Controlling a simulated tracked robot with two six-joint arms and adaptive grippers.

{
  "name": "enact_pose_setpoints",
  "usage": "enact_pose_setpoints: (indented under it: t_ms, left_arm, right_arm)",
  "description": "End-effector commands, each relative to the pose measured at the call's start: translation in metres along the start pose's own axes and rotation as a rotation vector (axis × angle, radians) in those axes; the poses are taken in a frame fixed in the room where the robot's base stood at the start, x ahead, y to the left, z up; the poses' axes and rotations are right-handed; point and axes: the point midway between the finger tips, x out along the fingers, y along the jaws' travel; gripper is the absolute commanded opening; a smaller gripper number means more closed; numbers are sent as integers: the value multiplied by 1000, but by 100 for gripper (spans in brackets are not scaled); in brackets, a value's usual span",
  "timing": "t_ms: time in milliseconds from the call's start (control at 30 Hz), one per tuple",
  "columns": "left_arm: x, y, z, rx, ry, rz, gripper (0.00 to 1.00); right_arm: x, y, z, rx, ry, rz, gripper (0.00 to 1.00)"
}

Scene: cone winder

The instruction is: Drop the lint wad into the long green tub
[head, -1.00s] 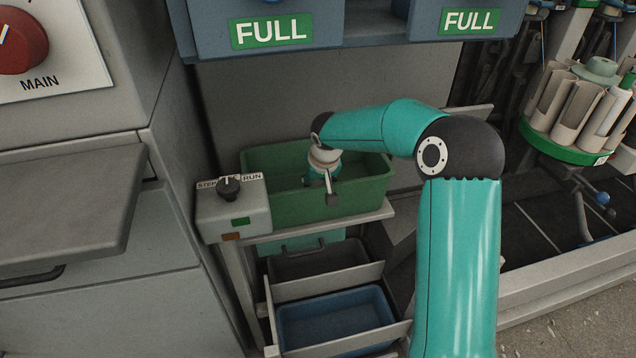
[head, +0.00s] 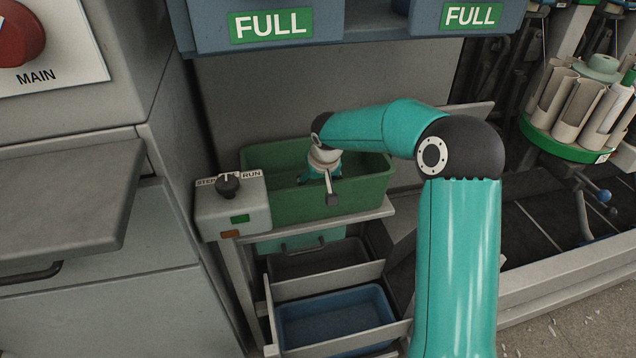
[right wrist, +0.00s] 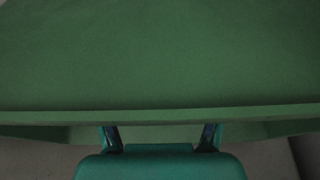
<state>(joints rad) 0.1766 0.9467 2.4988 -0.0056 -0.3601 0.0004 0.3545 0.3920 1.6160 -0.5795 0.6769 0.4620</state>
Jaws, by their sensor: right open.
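The long green tub (head: 335,205) stands on a ledge below the FULL signs in the head view. Its green wall (right wrist: 160,60) fills most of the right wrist view, with a rim running across. My right gripper (right wrist: 160,136) is open, its two fingers spread with nothing visible between them. In the head view it is over the tub's opening, with its fingertips hidden by the wrist and tub. The lint wad is not visible in any view, and the tub's floor is mostly hidden. My left gripper is not in view.
A grey STEP/RUN switch box (head: 233,206) sits close at the tub's left end. A blue tray (head: 337,318) and a dark tray (head: 320,259) are stacked below. Blue bins (head: 265,27) overhang the back. A green-based cone carousel (head: 570,115) stands right.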

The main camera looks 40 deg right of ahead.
Motion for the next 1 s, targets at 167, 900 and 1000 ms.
enact_pose_setpoints:
  t_ms: [167,900,1000]
  left_arm:
    - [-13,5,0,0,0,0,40]
    - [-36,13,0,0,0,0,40]
    - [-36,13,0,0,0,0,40]
  right_arm:
    - [-22,0,-6,0,3,-1,72]
    - [-129,-2,-4,-2,0,0,72]
    - [-129,-1,-4,-2,0,0,72]
